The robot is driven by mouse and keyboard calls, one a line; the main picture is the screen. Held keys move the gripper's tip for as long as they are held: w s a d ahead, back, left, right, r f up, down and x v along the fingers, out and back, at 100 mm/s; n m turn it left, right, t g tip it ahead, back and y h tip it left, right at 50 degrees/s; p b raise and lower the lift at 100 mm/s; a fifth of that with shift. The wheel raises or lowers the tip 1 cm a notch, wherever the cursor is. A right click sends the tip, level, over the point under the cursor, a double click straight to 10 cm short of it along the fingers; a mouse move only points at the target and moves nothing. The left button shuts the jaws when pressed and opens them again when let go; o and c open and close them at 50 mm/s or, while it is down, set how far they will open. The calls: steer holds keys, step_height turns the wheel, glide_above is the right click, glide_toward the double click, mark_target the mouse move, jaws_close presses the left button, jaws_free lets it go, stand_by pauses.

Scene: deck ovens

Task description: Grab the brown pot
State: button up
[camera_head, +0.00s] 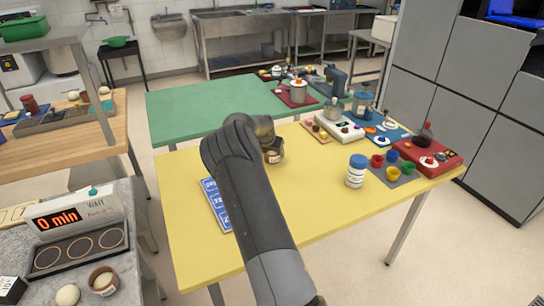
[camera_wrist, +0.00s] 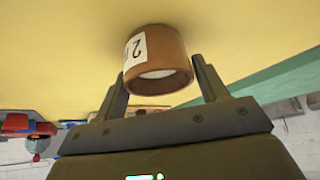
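A brown pot with a white label reading 2 (camera_wrist: 165,48) stands on the yellow table (camera_head: 190,240). In the wrist view my gripper (camera_wrist: 160,68) is open, with one finger on each side of the pot. A gap shows between the right finger and the pot; the left finger looks close to the pot's side, and I cannot tell if it touches. In the head view the pot (camera_head: 275,156) is partly hidden by my gripper (camera_head: 266,136). A second brown pot (camera_head: 103,279) stands on the grey counter at lower left.
A blue card (camera_head: 214,203) lies left of my arm. A green table (camera_head: 200,112) adjoins behind. The yellow table's front is clear.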

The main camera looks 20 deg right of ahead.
steer(key=c, duration=0.6)
steer(key=shift+c, duration=0.2)
steer(key=shift+r, duration=0.15)
